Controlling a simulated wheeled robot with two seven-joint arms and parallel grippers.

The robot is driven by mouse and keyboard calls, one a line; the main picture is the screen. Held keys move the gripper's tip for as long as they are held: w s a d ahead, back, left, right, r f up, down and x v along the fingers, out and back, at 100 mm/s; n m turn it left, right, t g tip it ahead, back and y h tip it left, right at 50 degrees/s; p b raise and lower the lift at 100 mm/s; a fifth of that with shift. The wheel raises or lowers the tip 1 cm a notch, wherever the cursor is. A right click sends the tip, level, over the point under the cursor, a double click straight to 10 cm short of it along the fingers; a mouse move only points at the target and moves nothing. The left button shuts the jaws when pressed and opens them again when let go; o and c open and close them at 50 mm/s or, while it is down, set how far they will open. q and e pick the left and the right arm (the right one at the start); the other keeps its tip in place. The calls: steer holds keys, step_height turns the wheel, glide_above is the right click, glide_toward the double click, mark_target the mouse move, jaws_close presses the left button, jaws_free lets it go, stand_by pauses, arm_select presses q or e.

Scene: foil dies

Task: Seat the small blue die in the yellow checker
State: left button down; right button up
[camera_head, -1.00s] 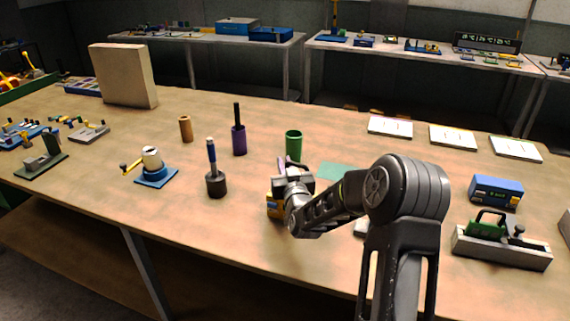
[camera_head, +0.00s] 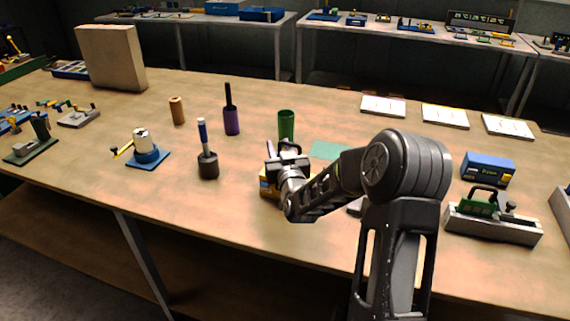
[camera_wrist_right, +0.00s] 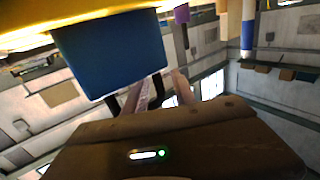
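My right gripper (camera_head: 285,165) is low over the middle of the workbench, and its wrist covers most of what is below it. I cannot tell if this block is the small blue die. The gripper's pinkish fingers (camera_wrist_right: 158,92) reach past it; their tips and anything between them are unclear. My left gripper is not in view.
A green cup (camera_head: 286,125) stands just behind the gripper, near a flat green mat (camera_head: 328,150). A purple holder (camera_head: 232,122) and a dark holder with a blue handle (camera_head: 207,163) stand to the left. A blue box (camera_head: 487,170) and a grey tray (camera_head: 492,226) lie right.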

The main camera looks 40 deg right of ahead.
steer(key=b+v, duration=0.2)
steer(key=v, duration=0.8)
stand_by(0.6)
